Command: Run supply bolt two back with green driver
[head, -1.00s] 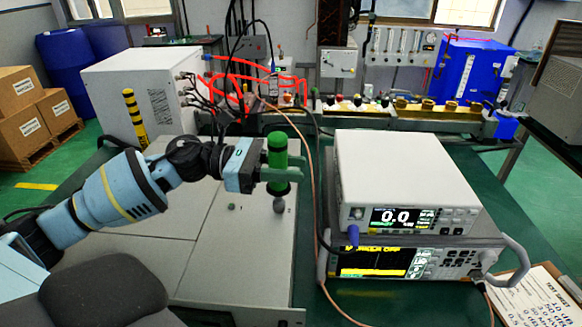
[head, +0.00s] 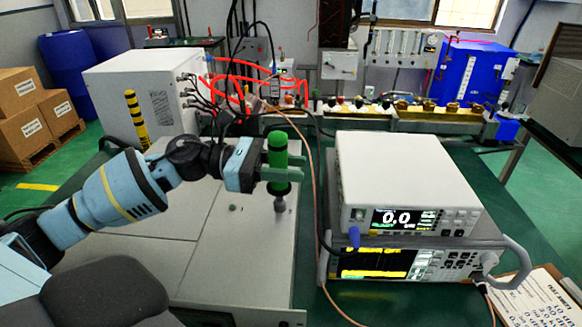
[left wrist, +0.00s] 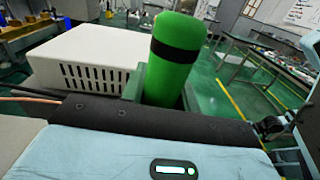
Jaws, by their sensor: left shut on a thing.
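The green driver (head: 278,150) has a black band and stands upright in my left gripper (head: 284,175), which is shut on its handle. The driver's grey lower end (head: 280,203) reaches down to the grey supply cabinet top (head: 250,250) near its right edge. I cannot tell whether a bolt is under the tip. A small dark bolt head (head: 232,208) shows on the cabinet top, left of the driver. In the left wrist view the green handle (left wrist: 174,60) rises between the fingers. My right gripper is not in view.
Stacked bench instruments (head: 410,185) with a display and a carry handle stand to the right. A copper-coloured cable (head: 310,190) runs between them and the cabinet. A white box (head: 140,90) with red and black leads stands behind. A paper sheet (head: 535,300) lies at front right.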

